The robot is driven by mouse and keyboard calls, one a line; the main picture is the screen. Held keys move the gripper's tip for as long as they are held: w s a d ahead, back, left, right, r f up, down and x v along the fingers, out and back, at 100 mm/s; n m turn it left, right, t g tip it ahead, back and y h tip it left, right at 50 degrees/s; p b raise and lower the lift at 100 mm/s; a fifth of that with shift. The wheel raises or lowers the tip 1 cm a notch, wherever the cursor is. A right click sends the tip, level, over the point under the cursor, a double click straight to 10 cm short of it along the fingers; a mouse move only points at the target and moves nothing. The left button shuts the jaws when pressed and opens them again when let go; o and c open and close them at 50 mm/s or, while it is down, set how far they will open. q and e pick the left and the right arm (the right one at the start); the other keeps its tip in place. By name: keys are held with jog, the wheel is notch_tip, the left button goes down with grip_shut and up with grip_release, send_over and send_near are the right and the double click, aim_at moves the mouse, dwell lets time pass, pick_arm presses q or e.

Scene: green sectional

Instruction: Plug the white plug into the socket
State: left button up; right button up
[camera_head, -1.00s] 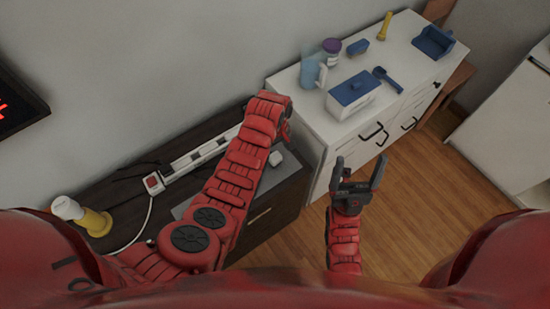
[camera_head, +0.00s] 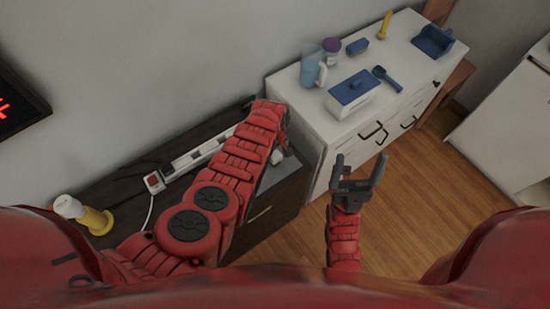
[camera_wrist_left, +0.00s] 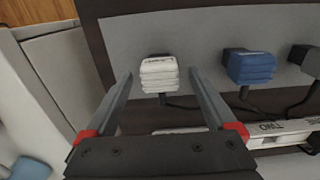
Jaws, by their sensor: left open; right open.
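The white plug (camera_wrist_left: 158,74) lies on a grey mat (camera_wrist_left: 205,28), between and just beyond the tips of my open left gripper (camera_wrist_left: 161,80) in the left wrist view. I cannot tell whether the fingers touch it. In the head view the white plug (camera_head: 277,156) shows partly beside my left arm, and the left fingers are mostly hidden there. The white power strip (camera_head: 196,154) with its sockets lies along the wall, partly covered by my arm. My right gripper (camera_head: 360,163) is open and empty above the floor.
A blue plug (camera_wrist_left: 252,67) and a dark plug (camera_wrist_left: 311,62) lie right of the white one. A white cabinet (camera_head: 310,118) bearing a jug (camera_head: 312,70) and a blue-lidded box (camera_head: 350,97) stands beside the dark bench (camera_head: 130,192).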

pick_arm(q)
grip_shut()
dwell(0.3)
jog(key=shift+r, duration=0.15)
